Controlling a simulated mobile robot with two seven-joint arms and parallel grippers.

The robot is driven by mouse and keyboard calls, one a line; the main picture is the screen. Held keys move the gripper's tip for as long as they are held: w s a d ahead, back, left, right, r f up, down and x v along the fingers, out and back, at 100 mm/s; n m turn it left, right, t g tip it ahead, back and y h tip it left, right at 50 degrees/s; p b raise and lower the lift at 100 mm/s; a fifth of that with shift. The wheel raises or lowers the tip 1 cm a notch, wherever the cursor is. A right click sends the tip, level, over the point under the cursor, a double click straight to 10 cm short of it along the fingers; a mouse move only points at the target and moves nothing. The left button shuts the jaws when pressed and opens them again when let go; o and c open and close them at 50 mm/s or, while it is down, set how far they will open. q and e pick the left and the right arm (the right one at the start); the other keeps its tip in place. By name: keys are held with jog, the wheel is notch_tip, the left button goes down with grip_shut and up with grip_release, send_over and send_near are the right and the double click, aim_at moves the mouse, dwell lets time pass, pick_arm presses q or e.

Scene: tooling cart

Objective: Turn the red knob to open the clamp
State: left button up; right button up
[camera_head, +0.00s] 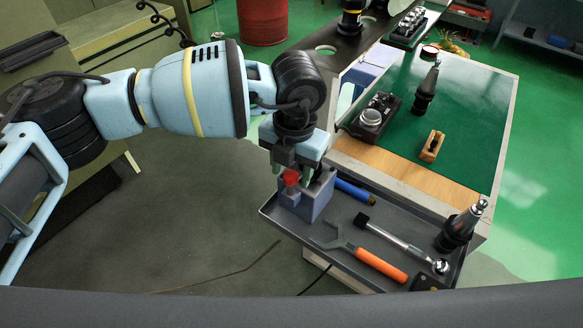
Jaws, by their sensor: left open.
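The red knob (291,177) sits on top of a grey-blue clamp block (314,201) at the left end of the grey tray. My left gripper (291,172) points down over the block, with its fingers around or beside the knob. The fingers are apart, and I cannot tell whether they touch the knob. The gripper and its wrist hide part of the block's top. My right gripper is not in view.
The grey tray (330,228) also holds an orange-handled wrench (380,266), a black-and-silver tool (395,240), a blue cylinder (355,192) and a tool holder (459,228). Behind is a green-topped bench (465,115) with a wooden block (432,147) and a black device (372,118).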

pick_arm(q)
jog(key=shift+f, duration=0.2)
jog(key=c, duration=1)
jog(key=shift+r+m, duration=0.1)
jog(key=shift+m, duration=0.2)
jog(key=m, duration=1)
jog(key=shift+m+h, duration=0.3)
jog(key=shift+m, duration=0.1)
